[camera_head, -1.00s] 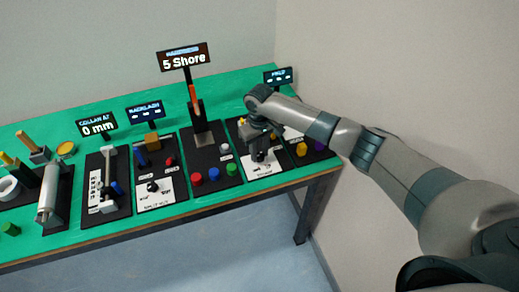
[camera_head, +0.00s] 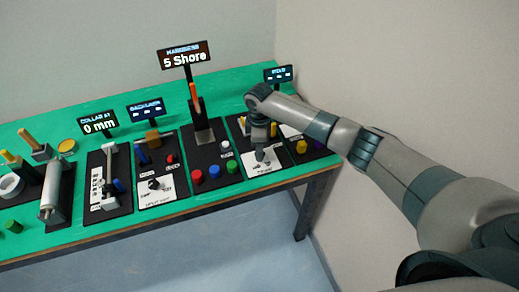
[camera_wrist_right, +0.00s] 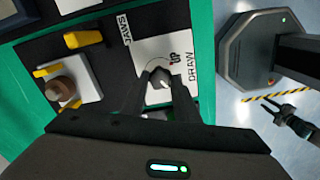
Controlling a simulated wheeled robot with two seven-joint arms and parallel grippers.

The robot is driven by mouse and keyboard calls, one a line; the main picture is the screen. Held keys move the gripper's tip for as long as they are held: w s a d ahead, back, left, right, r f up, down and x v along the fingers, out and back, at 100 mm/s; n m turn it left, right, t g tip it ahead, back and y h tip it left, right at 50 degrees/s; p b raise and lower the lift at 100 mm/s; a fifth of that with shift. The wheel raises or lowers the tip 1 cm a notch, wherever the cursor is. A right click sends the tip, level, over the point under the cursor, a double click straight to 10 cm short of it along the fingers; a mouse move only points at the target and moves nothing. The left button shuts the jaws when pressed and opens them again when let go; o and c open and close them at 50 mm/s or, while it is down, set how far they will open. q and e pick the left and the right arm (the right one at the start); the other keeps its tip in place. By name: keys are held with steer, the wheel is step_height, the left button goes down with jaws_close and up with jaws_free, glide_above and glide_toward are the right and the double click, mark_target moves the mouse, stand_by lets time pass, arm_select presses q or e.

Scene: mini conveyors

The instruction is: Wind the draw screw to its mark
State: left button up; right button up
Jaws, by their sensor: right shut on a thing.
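The draw screw's knob (camera_wrist_right: 159,83) is a small grey-black knob on a white card marked DRAW and UP (camera_wrist_right: 176,48), with a small red mark near the UP lettering. My right gripper (camera_wrist_right: 158,78) is shut on the knob, one dark finger on each side. In the head view the right gripper (camera_head: 261,155) points down at the white card (camera_head: 264,165) and hides the knob. In the right wrist view my left gripper (camera_wrist_right: 287,109) hangs empty over the floor, its fingers apart.
On the same black board stand a yellow block (camera_wrist_right: 83,39) by the JAWS lettering and a brown round piece (camera_wrist_right: 60,89) on a white block. The green table (camera_head: 90,226) ends just in front of the boards.

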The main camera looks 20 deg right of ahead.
steer(key=n, duration=0.5)
steer(key=shift+b, duration=0.3)
steer(key=shift+n, duration=0.3)
steer(key=o, duration=1)
steer(key=shift+o, duration=0.2)
steer(key=shift+r, duration=0.1)
step_height(320, 180, up, 17)
steer(key=b, duration=0.5)
